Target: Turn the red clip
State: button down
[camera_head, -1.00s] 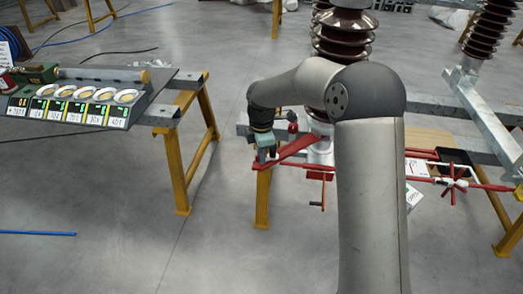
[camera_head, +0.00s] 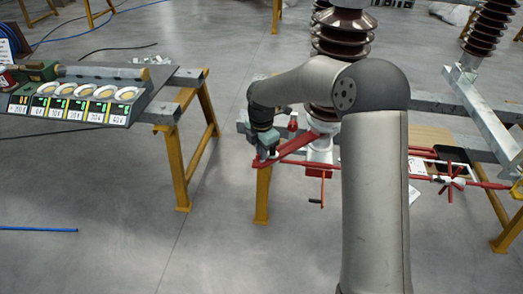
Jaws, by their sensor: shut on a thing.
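The red clip (camera_head: 293,146) is a flat red bar. It lies across the frame at the foot of the middle brown insulator, its left end lower and nearer than its right end. My gripper (camera_head: 264,159) points down at the left end of the bar and is shut on it. The fingertips are small here, so the exact grip is hard to make out. My own arm reaches in from the right and hides part of the mount and of the red rods behind it.
A brown insulator (camera_head: 343,36) stands just behind my arm. A red rod with a spoked red handwheel (camera_head: 450,183) runs right. A small crank with an orange handle (camera_head: 322,190) hangs below the clip. A table with several dishes (camera_head: 100,92) stands left; the floor between is clear.

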jog(key=c, duration=1.8)
grip_release()
jog(key=shift+c, duration=0.2)
jog(key=shift+r, duration=0.1)
notch_tip(320, 180, up, 17)
jog(key=shift+r+b, duration=0.15)
jog(key=shift+b, duration=0.2)
